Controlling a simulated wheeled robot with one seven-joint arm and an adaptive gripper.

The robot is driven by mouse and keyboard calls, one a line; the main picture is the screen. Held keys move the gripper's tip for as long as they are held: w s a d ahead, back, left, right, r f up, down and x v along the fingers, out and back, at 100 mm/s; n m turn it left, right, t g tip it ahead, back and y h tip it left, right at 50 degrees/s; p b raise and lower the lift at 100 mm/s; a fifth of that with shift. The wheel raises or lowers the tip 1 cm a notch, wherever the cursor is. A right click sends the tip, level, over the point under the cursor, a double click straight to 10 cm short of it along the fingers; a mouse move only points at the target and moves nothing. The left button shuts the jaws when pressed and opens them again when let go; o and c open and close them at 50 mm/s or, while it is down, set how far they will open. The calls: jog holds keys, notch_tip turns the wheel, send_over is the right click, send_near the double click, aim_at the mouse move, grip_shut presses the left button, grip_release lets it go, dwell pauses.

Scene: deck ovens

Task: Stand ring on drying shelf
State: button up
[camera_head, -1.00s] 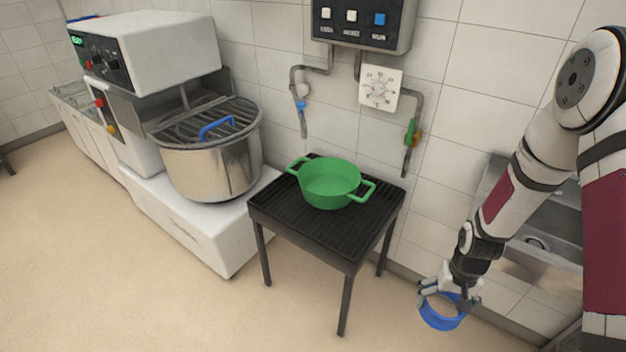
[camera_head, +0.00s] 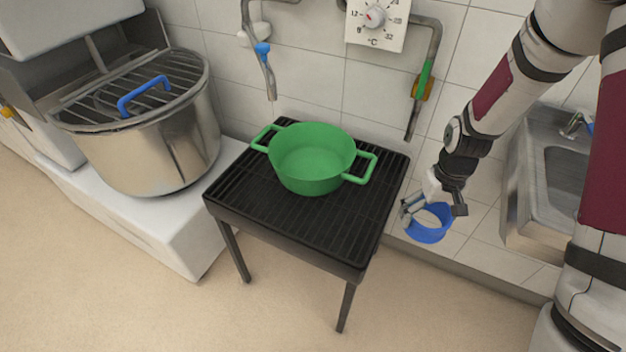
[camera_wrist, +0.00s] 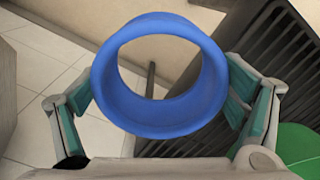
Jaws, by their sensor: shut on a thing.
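A blue ring (camera_head: 428,236) hangs in my gripper (camera_head: 432,208), to the right of a black slatted table and above the floor. In the wrist view the ring (camera_wrist: 160,118) sits between the two fingers of my gripper (camera_wrist: 160,100), with its opening facing the camera. The fingers are shut on its outside. The black slatted table (camera_head: 235,195), which looks like the drying shelf, stands left of the gripper; its slats (camera_wrist: 262,50) also show in the wrist view. A green two-handled pot (camera_head: 312,185) stands upright on it.
A mixer with a steel bowl (camera_head: 165,150) and blue handle stands at the left. A steel sink (camera_head: 565,185) is at the right. Pipes and a dial (camera_head: 377,18) are on the wall behind. The slats in front of the pot are bare.

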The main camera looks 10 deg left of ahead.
jog(key=shift+n, duration=0.9)
jog(key=f+b, duration=0.1)
jog(key=b, duration=0.2)
jog(key=w+d+f+b, duration=0.1)
jog(key=b, duration=0.2)
jog(key=f+b, duration=0.2)
jog(key=b, duration=0.2)
jog(key=shift+w+d, duration=0.25)
jog(key=b, duration=0.2)
send_over(360, 210)
jog(key=s+d, duration=0.1)
jog(key=d, duration=0.2)
jog(key=shift+s+d, duration=0.1)
jog(key=shift+d, duration=0.05)
jog(key=a, duration=0.2)
jog(key=w+a+b, duration=0.1)
jog(key=a, duration=0.1)
jog(key=shift+w, duration=0.2)
jog(key=shift+d+f+b, duration=0.3)
jog(key=shift+f, duration=0.5)
jog(key=shift+r, duration=0.1)
